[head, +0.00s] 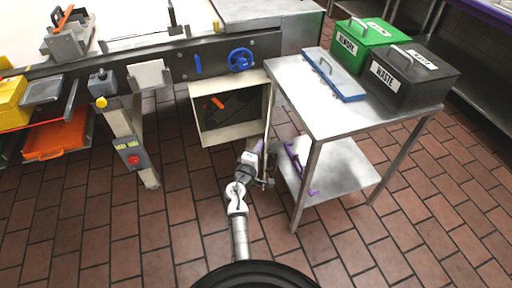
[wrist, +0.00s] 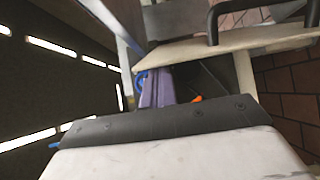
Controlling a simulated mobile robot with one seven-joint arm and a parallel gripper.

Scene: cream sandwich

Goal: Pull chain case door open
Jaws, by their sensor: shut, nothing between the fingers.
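The chain case (head: 197,112) is a cream box under the machine's dark rail. Its front stands open and shows a dark inside with an orange part (head: 217,103). The door (head: 268,118) is swung out at the right side of the case and shows nearly edge-on. In the wrist view a cream panel (wrist: 225,46) with a black handle (wrist: 213,22) crosses the upper right. My gripper (head: 262,147) is low by the door's near edge. Its purple fingers (wrist: 155,88) are shut and empty, close to the panel. I cannot tell whether they touch it.
A steel table (head: 335,118) stands just right of the door, with a green bin (head: 364,42), a black waste bin (head: 412,75) and a blue-grey lidded tray (head: 334,75). A purple-handled tool (head: 300,168) leans at its lower shelf. The tiled floor left of my arm is clear.

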